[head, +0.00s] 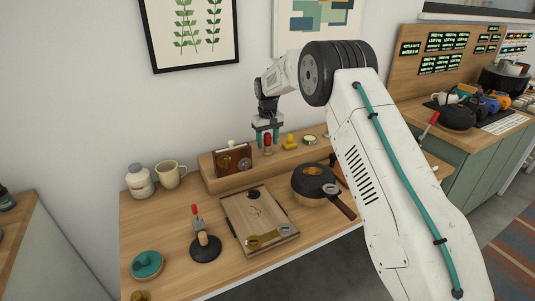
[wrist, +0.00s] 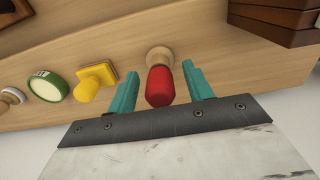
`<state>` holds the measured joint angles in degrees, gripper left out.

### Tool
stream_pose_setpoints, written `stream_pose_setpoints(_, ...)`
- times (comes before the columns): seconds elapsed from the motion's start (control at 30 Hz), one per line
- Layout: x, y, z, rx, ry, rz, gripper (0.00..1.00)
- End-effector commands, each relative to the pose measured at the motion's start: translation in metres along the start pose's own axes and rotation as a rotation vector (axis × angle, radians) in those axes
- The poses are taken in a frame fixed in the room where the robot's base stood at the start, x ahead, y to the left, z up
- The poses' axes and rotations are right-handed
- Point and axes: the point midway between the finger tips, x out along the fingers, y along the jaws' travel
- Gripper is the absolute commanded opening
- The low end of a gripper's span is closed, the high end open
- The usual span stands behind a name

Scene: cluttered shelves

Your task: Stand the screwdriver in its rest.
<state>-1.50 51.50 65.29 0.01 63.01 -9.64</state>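My gripper (head: 267,145) points down over the raised back shelf, its teal fingers apart. Between them stands a small red-topped piece with a wooden lower part, seen in the wrist view (wrist: 160,86); gaps show on both sides of it. I cannot tell whether it is the screwdriver's handle. Another red handle (head: 433,118) with a thin shaft slants up beside my arm at the right. I cannot surely tell which is the screwdriver or its rest.
A yellow stamp-like piece (wrist: 95,82) and a green round tin (wrist: 46,86) are beside my gripper on the shelf. A dark brown box (head: 232,160) is to its left. A wooden board (head: 258,215) and black pot (head: 313,180) stand in front.

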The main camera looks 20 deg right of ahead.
Motion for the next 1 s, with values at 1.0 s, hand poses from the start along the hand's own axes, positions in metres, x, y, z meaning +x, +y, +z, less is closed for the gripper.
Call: stream_pose_setpoints(1.0, -0.053, -0.009, 0.057, 0.052, -0.119, -0.016, 0.51)
